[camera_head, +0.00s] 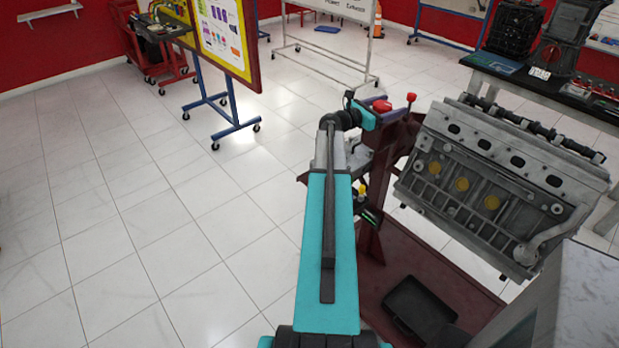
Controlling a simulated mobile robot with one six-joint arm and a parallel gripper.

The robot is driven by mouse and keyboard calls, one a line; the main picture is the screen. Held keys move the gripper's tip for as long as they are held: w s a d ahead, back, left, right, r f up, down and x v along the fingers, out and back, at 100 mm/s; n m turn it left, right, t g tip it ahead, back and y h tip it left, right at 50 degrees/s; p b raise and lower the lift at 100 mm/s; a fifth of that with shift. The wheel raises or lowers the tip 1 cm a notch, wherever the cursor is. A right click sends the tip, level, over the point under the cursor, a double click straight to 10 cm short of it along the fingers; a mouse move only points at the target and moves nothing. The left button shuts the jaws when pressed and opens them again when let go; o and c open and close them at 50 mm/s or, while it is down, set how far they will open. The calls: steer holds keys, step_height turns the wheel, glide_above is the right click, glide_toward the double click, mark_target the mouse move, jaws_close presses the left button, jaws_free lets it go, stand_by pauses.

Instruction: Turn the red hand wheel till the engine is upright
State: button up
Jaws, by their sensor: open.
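The grey engine (490,180) hangs on a dark red stand (372,245) at the right. Its shaft side is up, and its long top edge slopes down to the right. I cannot tell how much of that slope is a real tilt. A red part (382,105), which looks like the hand wheel, sits at the top of the stand. A red knob (411,97) stands to its right. My teal arm reaches up the middle, and my gripper (371,112) is at its end, close to the left of the red part. Its fingers are small and partly hidden; contact is unclear.
A black tray (420,312) lies on the stand's base. A grey marbled surface (590,295) is close at the lower right. A bench (545,82) with engine parts stands behind the engine. A yellow-framed board (225,35) stands at the upper left. The tiled floor at left is clear.

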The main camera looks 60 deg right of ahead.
steer(key=shift+a, duration=0.25)
steer(key=shift+w+a, duration=0.15)
steer(key=shift+a, duration=0.2)
steer(key=b+v, duration=0.4)
steer(key=v, duration=0.8)
steer(key=w+a+f+m+t+y, duration=0.1)
steer(key=w+a+f, duration=0.2)
steer(key=a+f, duration=0.2)
steer(key=w+a+f+m+t+y, duration=0.1)
steer(key=w+a+f, duration=0.2)
steer(key=f, duration=0.6)
steer(key=w+a+f+m+t+y+p, duration=0.1)
steer(key=w+a+f+y, duration=0.1)
steer(key=a+f, duration=0.4)
steer(key=shift+w+a+f, duration=0.35)
steer(key=shift+w+f, duration=0.5)
steer(key=shift+f, duration=0.05)
